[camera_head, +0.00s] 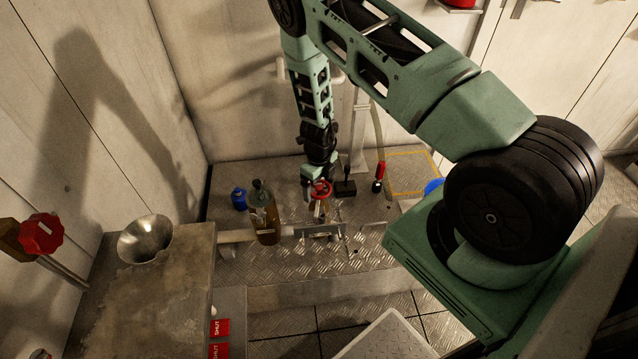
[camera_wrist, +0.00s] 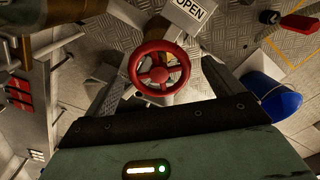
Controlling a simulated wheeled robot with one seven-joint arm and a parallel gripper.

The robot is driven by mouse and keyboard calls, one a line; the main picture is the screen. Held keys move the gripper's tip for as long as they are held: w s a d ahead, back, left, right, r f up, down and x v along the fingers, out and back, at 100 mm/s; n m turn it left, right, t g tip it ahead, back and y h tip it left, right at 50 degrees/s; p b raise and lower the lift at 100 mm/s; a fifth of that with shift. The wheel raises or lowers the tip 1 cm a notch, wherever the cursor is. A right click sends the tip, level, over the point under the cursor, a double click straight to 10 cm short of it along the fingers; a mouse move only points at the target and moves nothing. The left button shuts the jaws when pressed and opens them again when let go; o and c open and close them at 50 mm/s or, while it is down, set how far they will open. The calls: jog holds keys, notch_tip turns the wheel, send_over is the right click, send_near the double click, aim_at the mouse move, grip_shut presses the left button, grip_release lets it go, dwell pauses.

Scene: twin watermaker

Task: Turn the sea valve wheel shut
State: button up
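A red valve wheel (camera_head: 320,189) stands low over the metal deck at my gripper. In the wrist view the wheel (camera_wrist: 160,69) is near the middle, its spokes and hub facing the camera. A white plate reading OPEN (camera_wrist: 190,12) is just beyond it. My gripper (camera_head: 312,188) reaches down at the wheel. Part of the wheel is hidden by my gripper in the head view.
A brown bottle (camera_head: 266,220) stands close left of the wheel, with a blue container (camera_head: 239,198) farther left. A red-handled tool (camera_head: 379,177) is to the right. Another red wheel (camera_head: 41,235) is at far left, near a metal funnel (camera_head: 146,238). Red SHUT tags (camera_head: 219,328) lie in front.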

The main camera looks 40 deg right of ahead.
aim_at(319, 187)
notch_tip(319, 187, up, 17)
jog(key=p, duration=0.1)
jog(key=shift+r+p, duration=0.2)
jog(key=shift+p, duration=0.15)
dwell(0.6)
